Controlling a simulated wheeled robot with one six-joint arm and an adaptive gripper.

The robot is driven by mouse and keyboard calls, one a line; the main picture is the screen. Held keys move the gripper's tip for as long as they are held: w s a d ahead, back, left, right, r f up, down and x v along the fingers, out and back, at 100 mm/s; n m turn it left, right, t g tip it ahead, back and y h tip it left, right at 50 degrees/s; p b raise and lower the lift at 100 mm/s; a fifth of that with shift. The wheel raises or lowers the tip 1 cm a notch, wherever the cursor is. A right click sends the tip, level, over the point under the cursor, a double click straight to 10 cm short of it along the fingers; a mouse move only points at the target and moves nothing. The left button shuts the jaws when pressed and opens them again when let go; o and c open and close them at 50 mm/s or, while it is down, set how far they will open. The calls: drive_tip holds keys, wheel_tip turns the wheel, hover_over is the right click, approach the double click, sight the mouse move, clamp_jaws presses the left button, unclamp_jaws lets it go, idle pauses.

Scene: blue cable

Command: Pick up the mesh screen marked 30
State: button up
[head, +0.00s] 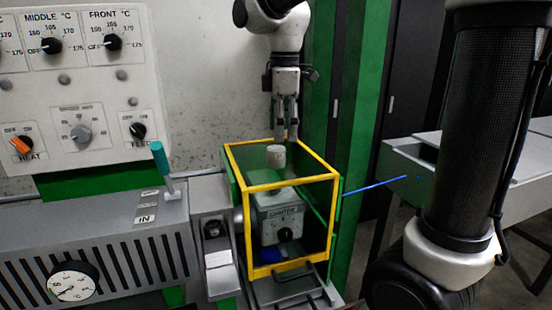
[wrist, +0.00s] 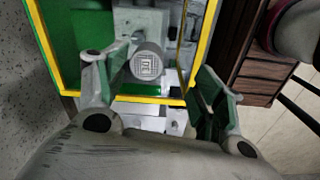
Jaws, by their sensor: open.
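A small light grey cylinder (head: 276,156) stands at the top of the yellow-framed guard box (head: 285,176). In the wrist view its round top (wrist: 147,62) carries a square dark pattern. I cannot read a 30 on it, and I see nothing that is plainly a mesh screen. My gripper (head: 286,137) points down just above and slightly right of the cylinder in the head view. In the wrist view my gripper (wrist: 164,62) is open and empty, with the cylinder's top between its fingers, nearer the left one. I cannot tell whether they touch.
The guard box has clear green-tinted panels around a grey unit (head: 279,222) with a dark knob. A teal-handled lever (head: 160,165) stands to the left, above a slotted grey housing with a dial (head: 72,281). A blue cable (head: 375,185) runs right to a grey trough (head: 410,168).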

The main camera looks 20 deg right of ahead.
sight(276, 148)
drive_tip(key=shift+w+a+f+n, duration=0.2)
drive_tip(key=shift+w+a+f, duration=0.1)
drive_tip(key=shift+w, duration=0.15)
drive_tip(key=shift+w+a+f+n, duration=0.15)
drive_tip(key=shift+w+f+n, duration=0.1)
drive_tip(key=shift+w, duration=0.2)
wheel_tip(276, 148, down, 7)
drive_tip(key=shift+w+r, duration=0.1)
drive_tip(key=c, duration=1.2)
